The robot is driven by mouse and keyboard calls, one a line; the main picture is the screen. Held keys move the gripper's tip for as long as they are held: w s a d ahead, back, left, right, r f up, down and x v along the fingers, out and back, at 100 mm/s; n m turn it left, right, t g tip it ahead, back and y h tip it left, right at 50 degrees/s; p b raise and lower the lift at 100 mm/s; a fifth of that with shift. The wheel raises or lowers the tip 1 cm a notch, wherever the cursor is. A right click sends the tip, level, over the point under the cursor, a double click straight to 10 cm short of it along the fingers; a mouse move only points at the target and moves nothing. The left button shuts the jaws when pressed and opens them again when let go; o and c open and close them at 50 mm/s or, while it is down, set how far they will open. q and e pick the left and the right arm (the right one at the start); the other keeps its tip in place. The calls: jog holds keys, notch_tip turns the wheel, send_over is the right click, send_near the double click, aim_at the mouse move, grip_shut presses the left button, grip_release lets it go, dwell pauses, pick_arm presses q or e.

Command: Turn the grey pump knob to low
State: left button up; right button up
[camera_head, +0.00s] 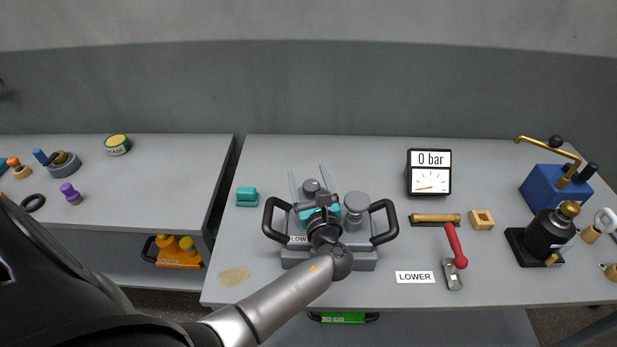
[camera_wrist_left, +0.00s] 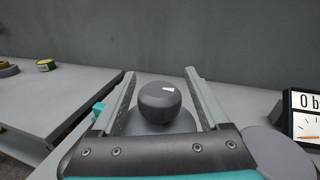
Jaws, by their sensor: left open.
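The grey pump (camera_head: 370,262) stands on the table, with a black handle on each side and a label reading LOW at its front left. Its dark grey round knob (camera_head: 311,186) shows just beyond my left wrist. In the left wrist view the knob (camera_wrist_left: 158,104) has a small white mark near its top right. My left gripper (camera_head: 308,174) is open over the pump, with one finger on each side of the knob. In the wrist view gaps show between the knob and both fingers (camera_wrist_left: 160,74). My arm hides the pump's front middle. My right gripper is not in view.
A gauge (camera_head: 428,173) reading 0 bar stands at the back right. A blue pump (camera_head: 548,190) and black bottle stand far right.

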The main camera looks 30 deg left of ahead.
pick_arm(q)
jog(key=v, duration=1.5)
jog(key=shift+b, duration=0.4)
jog(key=shift+s+d, duration=0.1)
